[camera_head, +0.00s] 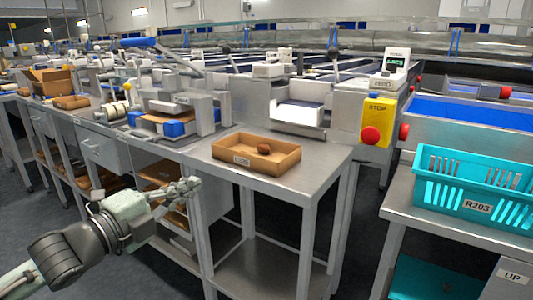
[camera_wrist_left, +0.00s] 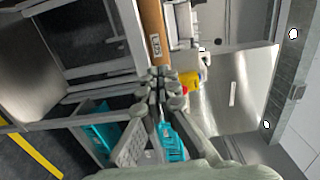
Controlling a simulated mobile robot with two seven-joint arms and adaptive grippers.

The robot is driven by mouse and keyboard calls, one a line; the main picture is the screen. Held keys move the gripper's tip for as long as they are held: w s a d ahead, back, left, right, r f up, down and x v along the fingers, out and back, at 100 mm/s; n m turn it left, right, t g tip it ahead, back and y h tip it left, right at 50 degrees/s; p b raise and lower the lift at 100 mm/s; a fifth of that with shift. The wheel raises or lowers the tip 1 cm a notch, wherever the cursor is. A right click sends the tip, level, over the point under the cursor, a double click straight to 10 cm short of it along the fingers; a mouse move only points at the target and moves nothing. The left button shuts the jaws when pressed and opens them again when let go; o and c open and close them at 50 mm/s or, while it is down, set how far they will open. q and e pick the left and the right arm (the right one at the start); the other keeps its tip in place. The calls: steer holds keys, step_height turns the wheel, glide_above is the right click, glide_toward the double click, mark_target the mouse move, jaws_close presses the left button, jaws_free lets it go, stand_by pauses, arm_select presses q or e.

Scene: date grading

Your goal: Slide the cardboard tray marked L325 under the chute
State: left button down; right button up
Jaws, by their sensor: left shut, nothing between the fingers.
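A brown cardboard tray (camera_head: 265,167) with a white label on its front wall sits on the steel table; the label is too small to read surely. The tray also shows in the left wrist view (camera_wrist_left: 152,22), just beyond the fingers. The pale chute (camera_head: 298,113) stands behind the tray, which is in front of it and not beneath its lip. My left gripper (camera_head: 193,186) is shut and empty, left of the tray, off the table's left front edge and apart from the tray. My right gripper is out of view.
The steel table top (camera_head: 318,168) is bare right of the tray. A yellow stop box (camera_head: 377,118) with a red button stands behind at the right. A turquoise crate (camera_head: 475,190) marked R203 sits on a separate right-hand table. More cardboard boxes (camera_head: 52,82) stand far left.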

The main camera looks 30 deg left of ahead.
arm_select(q)
glide_toward(243, 154)
steer(key=w, duration=0.5)
steer(key=shift+w+d, duration=0.3)
steer(key=shift+w, duration=0.6)
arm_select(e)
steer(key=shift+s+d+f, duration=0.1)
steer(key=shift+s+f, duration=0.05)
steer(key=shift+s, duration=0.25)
arm_select(q)
steer(key=shift+f, duration=0.1)
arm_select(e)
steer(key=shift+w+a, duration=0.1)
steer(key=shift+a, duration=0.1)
